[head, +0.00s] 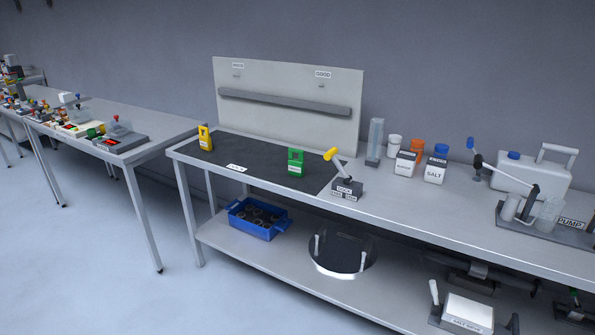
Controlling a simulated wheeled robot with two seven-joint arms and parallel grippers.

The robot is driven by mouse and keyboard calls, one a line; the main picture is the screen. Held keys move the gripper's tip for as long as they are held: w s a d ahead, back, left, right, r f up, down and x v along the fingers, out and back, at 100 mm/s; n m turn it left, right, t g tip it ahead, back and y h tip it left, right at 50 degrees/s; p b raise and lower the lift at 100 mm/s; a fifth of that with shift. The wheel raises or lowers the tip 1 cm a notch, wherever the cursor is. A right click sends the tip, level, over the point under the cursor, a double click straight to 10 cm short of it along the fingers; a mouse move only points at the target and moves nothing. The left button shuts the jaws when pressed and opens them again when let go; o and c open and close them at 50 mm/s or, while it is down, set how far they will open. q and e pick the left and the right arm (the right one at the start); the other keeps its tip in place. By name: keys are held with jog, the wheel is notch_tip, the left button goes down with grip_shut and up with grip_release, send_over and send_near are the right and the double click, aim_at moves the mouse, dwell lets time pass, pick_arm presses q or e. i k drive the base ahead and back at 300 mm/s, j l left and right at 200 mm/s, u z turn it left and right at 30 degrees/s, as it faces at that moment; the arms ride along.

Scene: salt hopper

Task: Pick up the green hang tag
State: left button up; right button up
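The green hang tag (296,162) stands upright on the dark mat (250,158) on the near bench, close to the mat's right end. It has a hole near its top and a pale label on its front. A yellow tag (205,138) of similar shape stands at the mat's left end. Neither of my grippers shows in the head view.
A yellow-handled lever on a grey block (346,187) stands just right of the green tag. A pale board (290,88) with a grey rail rises behind the mat. Jars and the salt box (435,171) stand farther right. The mat's middle is clear.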

aim_at(296, 166)
jog(key=z, duration=0.35)
jog(key=i+j+z, duration=0.2)
jog(key=z, duration=0.2)
jog(key=i+j+z, duration=0.15)
jog(key=j+z, duration=0.25)
jog(key=i+j, duration=0.15)
jog(key=j, duration=0.2)
jog(key=i+j+z, duration=0.1)
jog(key=j, duration=0.25)
jog(key=i+j+z, duration=0.1)
jog(key=j, duration=0.3)
jog(key=i+j, duration=0.15)
jog(key=j, duration=0.2)
jog(key=i+j+z, duration=0.1)
jog(key=j, duration=0.3)
